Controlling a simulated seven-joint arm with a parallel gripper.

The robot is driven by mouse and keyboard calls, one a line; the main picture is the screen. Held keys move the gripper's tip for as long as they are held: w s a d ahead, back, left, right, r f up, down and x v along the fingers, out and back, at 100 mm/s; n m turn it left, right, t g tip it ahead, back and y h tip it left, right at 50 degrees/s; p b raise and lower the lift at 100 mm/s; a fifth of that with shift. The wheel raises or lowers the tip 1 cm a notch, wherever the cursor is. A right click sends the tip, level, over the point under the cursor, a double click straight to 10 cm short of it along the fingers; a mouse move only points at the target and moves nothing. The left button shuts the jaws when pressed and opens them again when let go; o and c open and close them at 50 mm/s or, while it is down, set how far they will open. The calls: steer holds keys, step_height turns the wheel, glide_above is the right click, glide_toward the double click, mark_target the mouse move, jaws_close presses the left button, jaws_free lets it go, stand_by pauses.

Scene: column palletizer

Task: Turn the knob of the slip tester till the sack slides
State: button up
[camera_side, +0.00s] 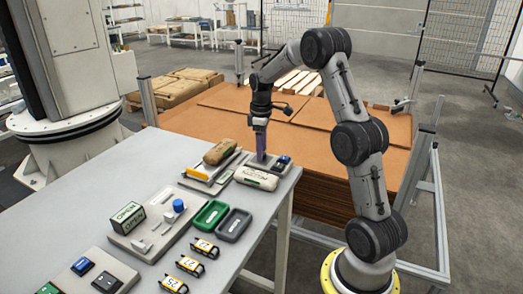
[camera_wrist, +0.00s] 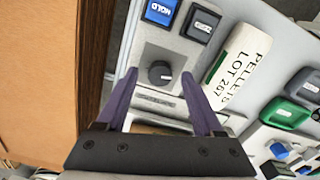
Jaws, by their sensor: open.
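My gripper (camera_side: 261,157) points down over the far end of the table; it is open and empty. In the wrist view its two purple fingertips (camera_wrist: 160,77) stand either side of a black round knob (camera_wrist: 160,73) on a grey plate. I cannot tell whether they touch it. In the side view the fingers hide the knob. A brown sack (camera_side: 220,151) lies on a raised board to the left of my gripper. A white sack (camera_side: 256,178) lies just in front of my gripper; it reads "PELLETS LOT 267" in the wrist view (camera_wrist: 237,65).
A blue HOLD button (camera_wrist: 160,11) and a black button (camera_wrist: 202,22) sit beside the knob. Green (camera_side: 210,215) and dark grey (camera_side: 234,225) trays lie nearer on the table, beside a panel with an OPEN sign (camera_side: 127,217).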

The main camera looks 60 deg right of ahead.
steer(key=shift+f, duration=0.35)
jaws_close()
stand_by(0.4)
